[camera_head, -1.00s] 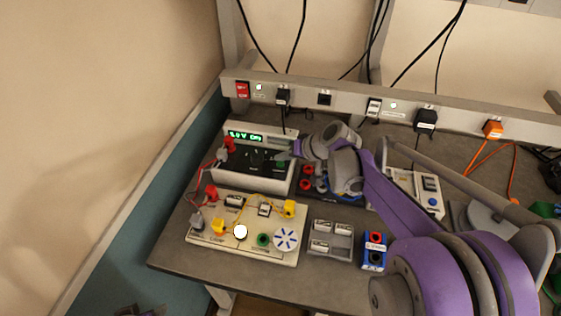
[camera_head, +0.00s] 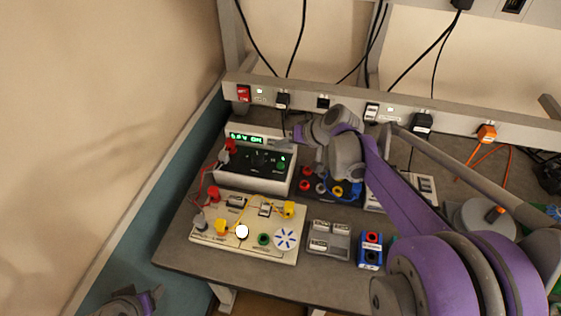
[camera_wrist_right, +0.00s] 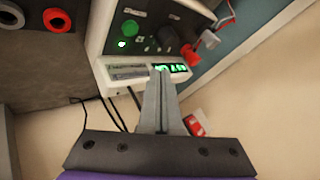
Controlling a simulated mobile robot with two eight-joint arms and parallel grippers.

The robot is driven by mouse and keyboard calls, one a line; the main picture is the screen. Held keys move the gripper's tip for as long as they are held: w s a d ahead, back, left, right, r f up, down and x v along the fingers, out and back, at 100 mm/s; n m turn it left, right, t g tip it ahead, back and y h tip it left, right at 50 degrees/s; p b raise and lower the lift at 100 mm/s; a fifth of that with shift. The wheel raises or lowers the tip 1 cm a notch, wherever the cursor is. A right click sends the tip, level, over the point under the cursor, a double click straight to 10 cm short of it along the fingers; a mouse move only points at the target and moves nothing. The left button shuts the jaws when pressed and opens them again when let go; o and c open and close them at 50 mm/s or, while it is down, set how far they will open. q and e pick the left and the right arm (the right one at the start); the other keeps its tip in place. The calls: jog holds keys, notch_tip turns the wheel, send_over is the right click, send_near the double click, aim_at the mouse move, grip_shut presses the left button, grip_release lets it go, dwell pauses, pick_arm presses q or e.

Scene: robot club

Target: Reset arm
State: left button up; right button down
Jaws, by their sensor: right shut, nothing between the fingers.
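My right arm reaches over the bench from the right. My right gripper (camera_head: 291,134) is at the top right edge of the white power supply (camera_head: 222,180), which has a black panel and a lit green display. In the right wrist view my right gripper (camera_wrist_right: 163,72) has its fingers together and empty, overlapping the display end of the supply (camera_wrist_right: 115,75). I cannot tell whether they touch it. My left gripper (camera_head: 138,302) shows partly at the bottom left, beside the bench and cut off by the frame; its fingers are unclear.
A cream circuit board (camera_head: 205,238) with plugs and wires lies in front of the supply. A grey battery holder (camera_head: 328,254) and a blue box (camera_head: 370,262) stand to its right. A socket rail (camera_head: 350,108) runs along the back. The front strip of bench is clear.

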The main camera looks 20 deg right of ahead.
jog(key=shift+f, duration=0.1)
jog(key=shift+s, duration=0.1)
jog(key=s+a+f+n+h, duration=0.1)
jog(key=s+a+f, duration=0.1)
jog(key=s, duration=0.5)
jog(key=s+a+f+n+g+h, duration=0.1)
jog(key=s+a+f, duration=0.1)
jog(key=s, duration=0.6)
jog(key=s+a+f+n+h, duration=0.1)
jog(key=s+a+f+h, duration=0.1)
jog(key=s+a, duration=0.2)
jog(key=shift+s+f+g, duration=0.15)
jog(key=shift+s+g, duration=0.05)
jog(key=shift+s, duration=0.7)
jog(key=shift+s+f+g, duration=0.15)
jog(key=shift+s+g, duration=0.05)
jog(key=shift+s, duration=0.7)
